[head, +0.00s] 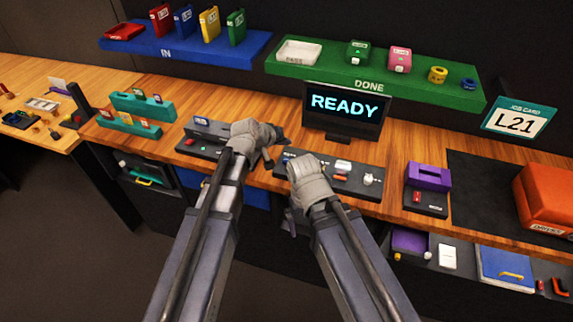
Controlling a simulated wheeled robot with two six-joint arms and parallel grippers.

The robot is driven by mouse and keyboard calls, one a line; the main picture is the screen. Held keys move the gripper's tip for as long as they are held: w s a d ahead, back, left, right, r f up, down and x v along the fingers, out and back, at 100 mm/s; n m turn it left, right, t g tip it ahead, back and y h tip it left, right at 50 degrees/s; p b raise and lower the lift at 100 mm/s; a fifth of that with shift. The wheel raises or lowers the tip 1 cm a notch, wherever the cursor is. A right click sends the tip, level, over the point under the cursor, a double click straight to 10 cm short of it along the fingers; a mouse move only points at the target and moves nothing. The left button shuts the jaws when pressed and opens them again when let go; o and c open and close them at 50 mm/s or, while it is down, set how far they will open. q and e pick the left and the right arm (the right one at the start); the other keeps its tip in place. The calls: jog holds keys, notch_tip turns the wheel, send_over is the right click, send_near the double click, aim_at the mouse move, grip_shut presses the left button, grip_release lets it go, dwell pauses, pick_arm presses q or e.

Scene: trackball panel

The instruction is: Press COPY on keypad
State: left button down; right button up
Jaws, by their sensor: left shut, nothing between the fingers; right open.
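No key reading COPY can be made out at this size. A dark panel (340,167) with small red and white controls lies on the wooden bench below the READY screen (345,108). A second dark device (205,128) with a blue label lies to its left. I cannot tell which of them is the keypad. My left gripper (275,146) is shut and empty, over the bench between the two devices. My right gripper (288,161) is open at the left end of the dark panel and hides part of it. Whether either gripper touches anything cannot be told.
A blue IN shelf (185,45) and a green DONE shelf (375,82) hang behind the bench. Teal racks (130,123) stand at left. A purple block device (428,178), a black mat (490,190) and an orange box (545,200) are at right, beneath the L21 card (519,121).

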aim_at(289, 158)
pick_arm(q)
jog(key=shift+f+b, duration=2.15)
jog(key=shift+f, duration=0.5)
pick_arm(e)
jog(key=shift+f, duration=2.65)
pick_arm(q)
jog(key=shift+f, duration=0.1)
pick_arm(e)
jog(key=shift+f, duration=0.1)
pick_arm(q)
jog(key=shift+f+b, duration=0.3)
jog(key=shift+b, duration=0.1)
pick_arm(e)
jog(key=shift+f, duration=0.35)
pick_arm(q)
jog(key=shift+f+b, duration=0.5)
pick_arm(e)
jog(key=shift+f, duration=0.5)
pick_arm(q)
jog(key=shift+r, duration=0.1)
pick_arm(e)
jog(key=shift+r, duration=0.15)
pick_arm(q)
jog(key=shift+r+p, duration=0.85)
jog(key=shift+p, duration=0.1)
pick_arm(e)
jog(key=shift+r, duration=0.8)
jog(key=shift+r, duration=0.1)
